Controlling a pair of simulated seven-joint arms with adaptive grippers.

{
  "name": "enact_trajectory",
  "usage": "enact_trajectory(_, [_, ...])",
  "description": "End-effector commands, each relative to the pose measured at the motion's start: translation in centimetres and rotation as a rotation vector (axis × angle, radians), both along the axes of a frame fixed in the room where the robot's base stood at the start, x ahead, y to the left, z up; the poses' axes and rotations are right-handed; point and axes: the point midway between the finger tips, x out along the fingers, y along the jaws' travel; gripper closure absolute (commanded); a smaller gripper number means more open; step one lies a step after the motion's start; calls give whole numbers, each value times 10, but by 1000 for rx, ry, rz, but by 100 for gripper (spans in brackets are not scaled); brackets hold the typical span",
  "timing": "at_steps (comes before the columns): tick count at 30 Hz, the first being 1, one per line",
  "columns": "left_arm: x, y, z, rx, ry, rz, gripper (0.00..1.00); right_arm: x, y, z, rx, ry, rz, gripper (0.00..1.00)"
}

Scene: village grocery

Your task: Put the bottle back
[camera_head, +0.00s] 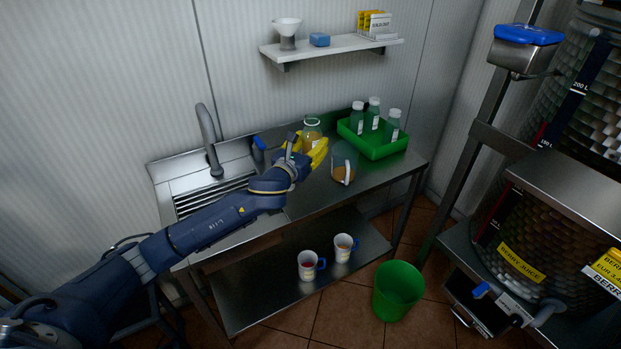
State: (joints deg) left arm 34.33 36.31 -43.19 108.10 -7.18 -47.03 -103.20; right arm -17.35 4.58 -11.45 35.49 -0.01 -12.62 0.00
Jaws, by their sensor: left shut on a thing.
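My left gripper (312,152), with yellow fingers, reaches over the steel counter from the left. It is shut on a clear bottle (312,129) with yellowish contents, whose upper part shows behind the fingers. Its lower part is hidden, so I cannot tell whether it touches the counter. My right gripper is not in view.
A glass jug (344,164) with brown liquid stands close to the right of my gripper. A tap (208,140) and sink lie left. Two mugs (307,265) (345,247) stand on the lower shelf. A wall shelf (331,46) hangs above; a green bin (398,290) stands on the floor.

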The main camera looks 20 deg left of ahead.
Motion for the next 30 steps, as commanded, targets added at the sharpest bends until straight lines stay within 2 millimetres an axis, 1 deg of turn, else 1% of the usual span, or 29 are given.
enact_trajectory(1, [0, 0, -11, -1, 3, 1, 98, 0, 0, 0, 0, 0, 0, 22])
enact_trajectory(3, [0, 0, -25, -1, 3, 1, 98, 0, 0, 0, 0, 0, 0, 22])
enact_trajectory(10, [0, 0, -62, -2, 1, 1, 98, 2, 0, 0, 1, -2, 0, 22])
enact_trajectory(15, [0, 0, -78, -2, -1, 0, 98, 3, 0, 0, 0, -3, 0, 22])
enact_trajectory(23, [0, 0, -87, 0, -2, 0, 98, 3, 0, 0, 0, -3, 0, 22])
enact_trajectory(30, [0, 0, -113, -2, -1, 1, 98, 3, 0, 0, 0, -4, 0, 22])
